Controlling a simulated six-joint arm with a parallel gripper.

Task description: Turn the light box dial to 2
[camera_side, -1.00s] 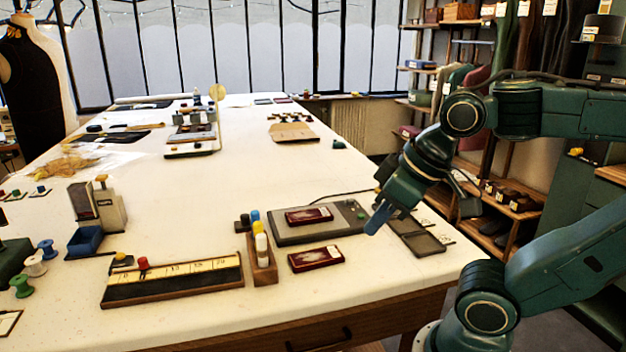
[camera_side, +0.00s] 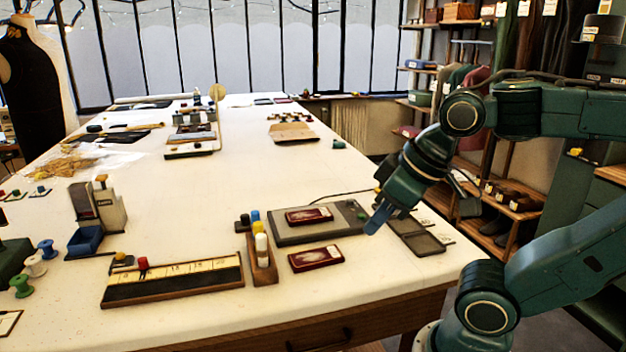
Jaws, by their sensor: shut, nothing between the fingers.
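The light box (camera_side: 290,233) is a flat dark grey box near the front right of the table, with a dark red framed piece (camera_side: 309,215) lying on its top. Small dial parts sit at its right end (camera_side: 353,207), close to my gripper; the dial's number marks are too small to read. My gripper (camera_side: 372,228) is shut and empty, with blue fingers pointing down beside the light box's right end. I cannot tell whether the fingertips touch the box. A cable runs from the back of the box.
A second dark red framed piece (camera_side: 316,258) lies in front of the light box. A wooden holder with bottles (camera_side: 262,262) stands left of it, and a numbered ruler stand (camera_side: 172,281) farther left. A dark open tray (camera_side: 424,243) lies right of my gripper. The table's middle is clear.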

